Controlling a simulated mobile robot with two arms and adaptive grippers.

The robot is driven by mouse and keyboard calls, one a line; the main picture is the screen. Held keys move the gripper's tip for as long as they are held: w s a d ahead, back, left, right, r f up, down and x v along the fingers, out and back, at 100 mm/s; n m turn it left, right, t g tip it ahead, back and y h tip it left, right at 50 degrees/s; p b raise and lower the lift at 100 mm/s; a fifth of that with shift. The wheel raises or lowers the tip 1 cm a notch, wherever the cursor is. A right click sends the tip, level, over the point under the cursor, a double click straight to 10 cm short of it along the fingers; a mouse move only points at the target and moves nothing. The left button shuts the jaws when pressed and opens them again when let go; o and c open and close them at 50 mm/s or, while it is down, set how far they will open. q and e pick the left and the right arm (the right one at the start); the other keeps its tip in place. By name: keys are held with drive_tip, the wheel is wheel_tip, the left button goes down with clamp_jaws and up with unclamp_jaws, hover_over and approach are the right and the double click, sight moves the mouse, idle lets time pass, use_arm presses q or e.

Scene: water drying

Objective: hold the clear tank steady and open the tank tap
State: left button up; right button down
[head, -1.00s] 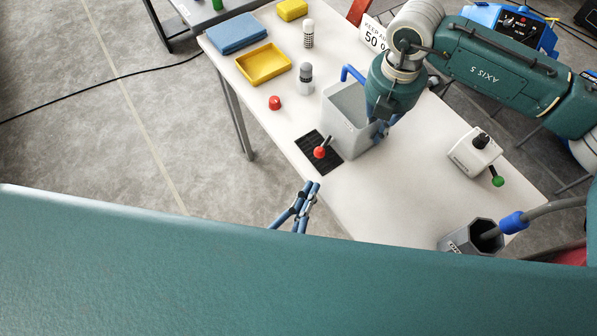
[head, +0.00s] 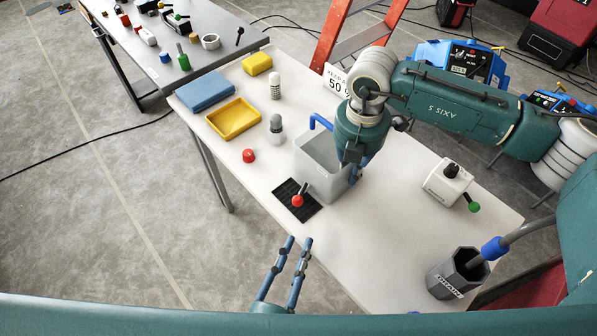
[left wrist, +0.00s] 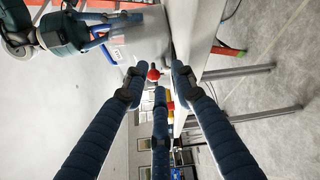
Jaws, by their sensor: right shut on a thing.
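The clear tank (head: 312,164) stands upright on the white table, open at the top, with a blue handle (head: 320,121) at its far side. The tank tap (head: 298,200), a red knob on a short dark lever, is at its near left side above a black mat. My right gripper (head: 353,172) is shut on the tank's right wall; the arm partly hides it. My left gripper (head: 299,240) is open and empty, just nearer than the tap and apart from it. In the left wrist view the red knob (left wrist: 153,75) shows beyond the spread fingertips (left wrist: 158,82).
A white box with a green knob (head: 447,184) and a drain cup (head: 457,274) stand right. The near middle table is clear.

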sight(298, 200)
use_arm(q)
drive_tip(key=w+a+r+n, duration=0.1)
drive_tip(key=a+n, duration=0.3)
drive_tip(key=n, duration=2)
drive_tip(key=shift+t+h, duration=0.3)
drive_tip(key=shift+h, duration=0.1)
drive_tip(key=x, duration=1.1)
drive_tip(key=shift+w+a, duration=0.1)
drive_tip(key=shift+w, duration=0.05)
clamp_jaws()
